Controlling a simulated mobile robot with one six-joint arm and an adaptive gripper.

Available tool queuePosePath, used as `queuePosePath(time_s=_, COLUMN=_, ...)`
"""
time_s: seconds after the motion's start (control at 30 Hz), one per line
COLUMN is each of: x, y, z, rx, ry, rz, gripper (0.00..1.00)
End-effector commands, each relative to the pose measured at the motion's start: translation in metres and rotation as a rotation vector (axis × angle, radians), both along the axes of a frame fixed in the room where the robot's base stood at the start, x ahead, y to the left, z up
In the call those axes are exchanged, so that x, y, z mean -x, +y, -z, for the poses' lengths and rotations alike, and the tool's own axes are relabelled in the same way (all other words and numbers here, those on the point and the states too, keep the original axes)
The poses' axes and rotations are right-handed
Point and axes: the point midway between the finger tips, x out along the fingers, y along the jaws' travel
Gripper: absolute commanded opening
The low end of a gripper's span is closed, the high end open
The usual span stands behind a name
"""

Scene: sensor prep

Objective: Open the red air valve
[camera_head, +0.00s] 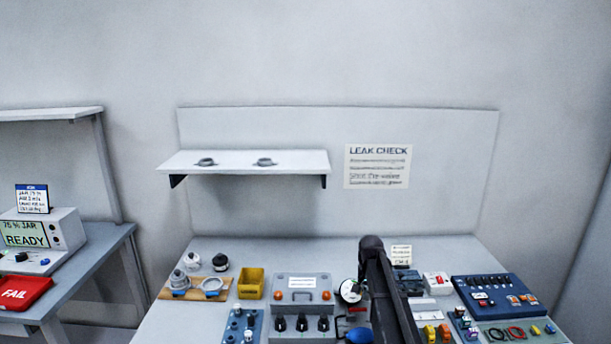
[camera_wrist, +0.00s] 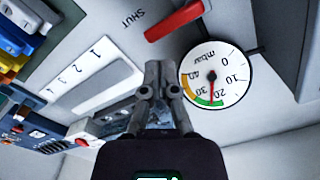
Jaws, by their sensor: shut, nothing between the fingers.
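The red air valve lever (camera_wrist: 174,23) lies at the top of the wrist view, set slantwise on a grey panel beside the word SHUT (camera_wrist: 128,22). My gripper (camera_wrist: 155,66) is below it in that view, fingers together and empty, apart from the lever. A round white mbar gauge (camera_wrist: 217,62) is to the right of the fingers; its red needle points towards the green band. In the head view the gauge (camera_head: 349,291) shows left of my dark arm, which hides my fingertips.
A numbered white card (camera_wrist: 88,75) lies left of the fingers. Around the gauge on the bench stand a grey box with orange knobs (camera_head: 292,295), a yellow bin (camera_head: 251,282) and a blue switch panel (camera_head: 500,285). A shelf (camera_head: 240,165) hangs behind.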

Motion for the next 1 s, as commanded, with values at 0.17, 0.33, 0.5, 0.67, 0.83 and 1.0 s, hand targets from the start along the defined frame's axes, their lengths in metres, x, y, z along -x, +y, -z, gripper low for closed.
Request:
queuePosePath(time_s=0.17, x=0.000, y=0.000, z=0.001, rx=0.000, ry=0.000, rz=0.000, gripper=0.00)
queuePosePath(time_s=0.33, x=0.000, y=0.000, z=0.003, rx=0.000, ry=0.000, rz=0.000, gripper=0.00)
queuePosePath(time_s=0.5, x=0.000, y=0.000, z=0.006, rx=0.000, ry=0.000, rz=0.000, gripper=0.00)
queuePosePath(time_s=0.67, x=0.000, y=0.000, z=0.008, rx=0.000, ry=0.000, rz=0.000, gripper=0.00)
queuePosePath(time_s=0.83, x=0.000, y=0.000, z=0.010, rx=0.000, ry=0.000, rz=0.000, gripper=0.00)
queuePosePath(time_s=1.0, x=0.000, y=0.000, z=0.013, rx=0.000, ry=0.000, rz=0.000, gripper=0.00)
